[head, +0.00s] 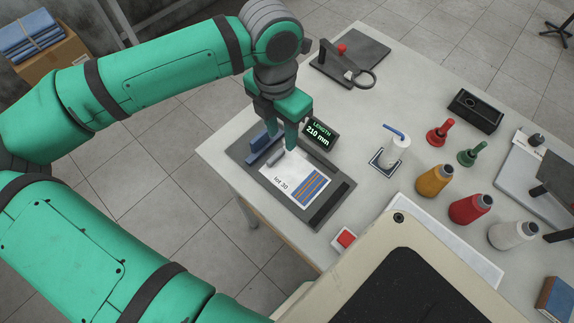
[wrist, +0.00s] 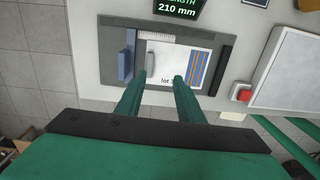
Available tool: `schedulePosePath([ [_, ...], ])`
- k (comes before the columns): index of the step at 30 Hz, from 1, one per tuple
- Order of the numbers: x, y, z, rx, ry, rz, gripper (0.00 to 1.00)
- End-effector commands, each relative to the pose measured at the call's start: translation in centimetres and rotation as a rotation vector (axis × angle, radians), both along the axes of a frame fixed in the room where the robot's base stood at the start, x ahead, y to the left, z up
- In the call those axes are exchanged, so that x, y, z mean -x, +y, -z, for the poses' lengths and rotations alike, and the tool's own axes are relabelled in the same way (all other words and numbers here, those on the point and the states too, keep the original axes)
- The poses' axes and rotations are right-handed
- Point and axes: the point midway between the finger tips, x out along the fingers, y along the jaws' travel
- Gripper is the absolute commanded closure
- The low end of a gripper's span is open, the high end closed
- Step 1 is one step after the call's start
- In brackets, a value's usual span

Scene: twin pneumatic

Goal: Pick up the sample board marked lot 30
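The sample board (head: 296,182) is a white card printed "lot 30" with a blue and orange striped swatch. It lies flat on a dark grey measuring plate (head: 325,216). A small grey bar (head: 275,159) stands on the card's left part. The board also shows in the wrist view (wrist: 168,67), its print partly hidden by a finger. My gripper (head: 291,142) points down over the card's far edge in the head view. In the wrist view my gripper (wrist: 160,79) has its fingers apart with nothing between them. Its exact height above the card is hard to tell.
A display (head: 320,134) reading "LENGTH 210 mm" stands at the plate's far edge. A blue block (head: 263,142) sits at its left end. A red button (head: 345,238), a white dispenser (head: 393,152) and thread cones (head: 434,180) are to the right.

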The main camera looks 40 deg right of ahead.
Motion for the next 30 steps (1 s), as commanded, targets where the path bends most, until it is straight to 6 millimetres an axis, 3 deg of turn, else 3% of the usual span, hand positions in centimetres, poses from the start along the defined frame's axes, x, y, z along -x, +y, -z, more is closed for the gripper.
schedulePosePath([
  [5,-1.0,0.9,0.7,-0.031,-0.033,-0.013,0.66],
  [12,-1.0,0.9,4.2,-0.03,-0.032,-0.014,0.66],
  [20,-1.1,0.9,6.0,-0.029,-0.031,-0.015,0.66],
  [30,-1.5,0.5,10.2,-0.027,-0.031,-0.009,0.66],
])
